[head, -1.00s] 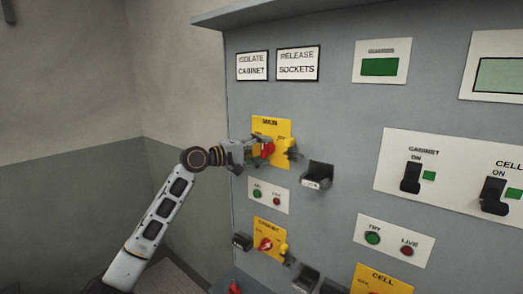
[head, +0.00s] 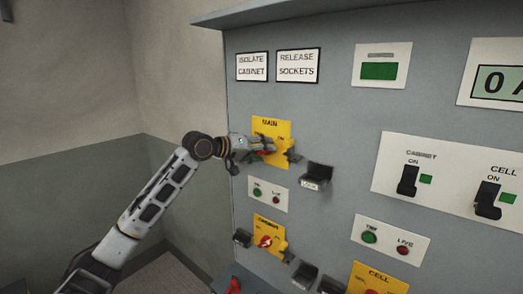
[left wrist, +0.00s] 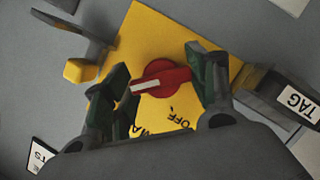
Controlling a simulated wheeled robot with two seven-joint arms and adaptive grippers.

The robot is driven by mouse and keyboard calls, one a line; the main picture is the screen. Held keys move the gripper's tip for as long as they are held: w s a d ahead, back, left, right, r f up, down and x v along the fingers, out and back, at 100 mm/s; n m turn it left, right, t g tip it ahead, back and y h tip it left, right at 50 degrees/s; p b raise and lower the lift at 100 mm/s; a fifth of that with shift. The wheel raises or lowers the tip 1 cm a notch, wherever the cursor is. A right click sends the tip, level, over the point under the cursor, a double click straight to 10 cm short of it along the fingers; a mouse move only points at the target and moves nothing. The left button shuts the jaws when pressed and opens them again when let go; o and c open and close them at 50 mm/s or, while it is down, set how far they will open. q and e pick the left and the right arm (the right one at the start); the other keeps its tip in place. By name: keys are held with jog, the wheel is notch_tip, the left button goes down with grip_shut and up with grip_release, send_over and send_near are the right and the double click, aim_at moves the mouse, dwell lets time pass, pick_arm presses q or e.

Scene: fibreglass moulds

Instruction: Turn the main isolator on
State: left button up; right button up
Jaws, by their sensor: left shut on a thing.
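The main isolator is a yellow plate marked MAIN (head: 272,127) on the grey panel, with a red rotary handle (left wrist: 160,78) that has a white mark. My left gripper (head: 262,147) is at this plate, its fingers on either side of the red handle and shut on it. In the left wrist view the white mark points to the left, towards one finger. The OFF lettering shows upside down below the handle; other lettering there is partly hidden by my gripper. The gripper covers much of the handle in the head view. My right gripper is not in view.
A dark bracket with a tag (head: 315,177) juts out at the plate's lower right. Below are a green and red lamp plate (head: 267,194) and another yellow isolator (head: 269,229). Cabinet and cell switches (head: 450,180) are at right. A display (head: 500,83) reads 0 A.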

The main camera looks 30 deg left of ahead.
pick_arm(q)
jog(key=shift+f, duration=0.2)
jog(key=o, duration=1)
jog(key=shift+r, duration=0.1)
jog(key=shift+s, duration=0.1)
jog(key=v, duration=1.1)
jog(key=shift+s, duration=0.35)
jog(key=shift+a+r, duration=0.1)
jog(key=shift+r, duration=0.05)
dwell(0.3)
